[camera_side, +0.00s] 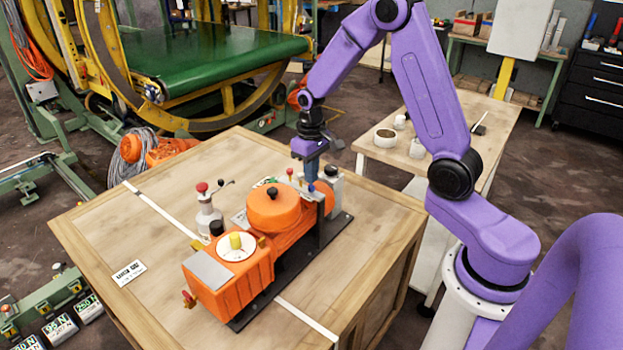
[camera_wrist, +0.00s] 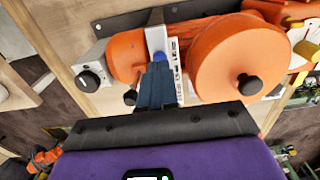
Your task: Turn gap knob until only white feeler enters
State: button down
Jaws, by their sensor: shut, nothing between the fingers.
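My gripper (camera_side: 311,180) points down over the far end of an orange machine (camera_side: 285,238). Its blue fingers are together and empty, with the tips close to a small blue ball (camera_wrist: 158,57); I cannot tell if they touch. A grey box with a black knob (camera_wrist: 88,80) stands left of the fingers in the wrist view. A small black knob (camera_wrist: 130,97) shows just beside them. A large orange drum with a black top knob (camera_wrist: 249,84) is on their right. I cannot tell which is the gap knob, and no white feeler is clearly identifiable.
The machine stands on a wooden crate (camera_side: 140,245). Its near orange box carries a white dial with a yellow knob (camera_side: 236,241). A grey bottle-like piece with a red top (camera_side: 208,215) stands left of the drum. The crate's left side is mostly bare.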

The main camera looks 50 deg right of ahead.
aim_at(311, 188)
jog(key=shift+r, duration=2.75)
jog(key=s+a+r+n, duration=0.2)
jog(key=s+a+n, duration=0.1)
jog(key=s+a, duration=0.3)
jog(key=s+a+r+n, duration=0.1)
jog(key=s+a+n, duration=0.2)
jog(key=s, duration=0.8)
jog(key=s+a+r+n, duration=0.1)
jog(key=s+a+n, duration=0.2)
jog(key=s, duration=0.9)
jog(key=n, duration=0.3)
jog(key=shift+a+r+n, duration=0.15)
jog(key=shift+r+n, duration=0.15)
jog(key=shift+r, duration=0.1)
